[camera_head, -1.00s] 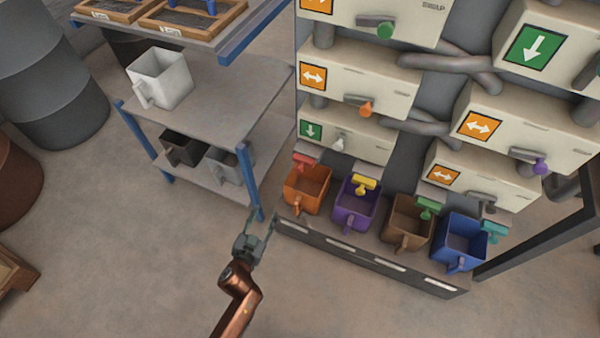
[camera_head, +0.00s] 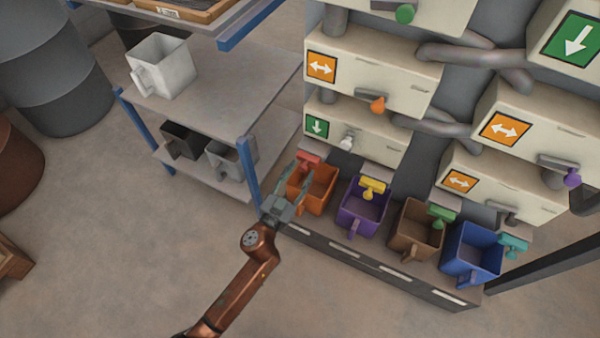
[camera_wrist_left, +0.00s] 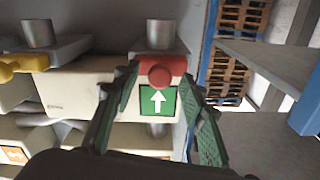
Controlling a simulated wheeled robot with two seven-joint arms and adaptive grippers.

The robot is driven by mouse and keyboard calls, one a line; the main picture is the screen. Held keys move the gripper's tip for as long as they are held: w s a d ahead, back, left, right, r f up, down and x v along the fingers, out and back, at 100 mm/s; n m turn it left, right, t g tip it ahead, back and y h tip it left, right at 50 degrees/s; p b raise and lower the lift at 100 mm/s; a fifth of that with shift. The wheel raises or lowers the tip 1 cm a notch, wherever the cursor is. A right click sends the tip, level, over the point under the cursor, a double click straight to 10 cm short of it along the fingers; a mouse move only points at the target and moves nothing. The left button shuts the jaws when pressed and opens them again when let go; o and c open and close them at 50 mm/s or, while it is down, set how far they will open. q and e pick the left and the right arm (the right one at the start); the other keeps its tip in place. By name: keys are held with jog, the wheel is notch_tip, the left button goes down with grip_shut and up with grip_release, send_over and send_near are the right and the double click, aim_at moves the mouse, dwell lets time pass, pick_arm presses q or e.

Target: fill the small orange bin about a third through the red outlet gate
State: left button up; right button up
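The small orange bin (camera_head: 324,187) stands at the left end of the row, under the red outlet gate (camera_head: 309,158). No fill can be made out inside it; my gripper hides part of its left side. My left gripper (camera_head: 304,177) is open in front of the bin's left side, its fingers pointing toward the red gate. In the left wrist view the round red knob of the gate (camera_wrist_left: 160,76) shows between the spread fingers of my left gripper (camera_wrist_left: 161,82). Whether a finger touches it cannot be told. My right gripper is not in view.
Purple (camera_head: 358,216), brown (camera_head: 412,238) and blue (camera_head: 466,262) bins stand to the right under yellow, green and teal gates. A blue-legged shelf (camera_head: 235,95) with a white bin (camera_head: 161,65) stands close on the left. The floor in front is clear.

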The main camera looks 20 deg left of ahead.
pick_arm(q)
jog(key=shift+c, duration=0.7)
grip_shut()
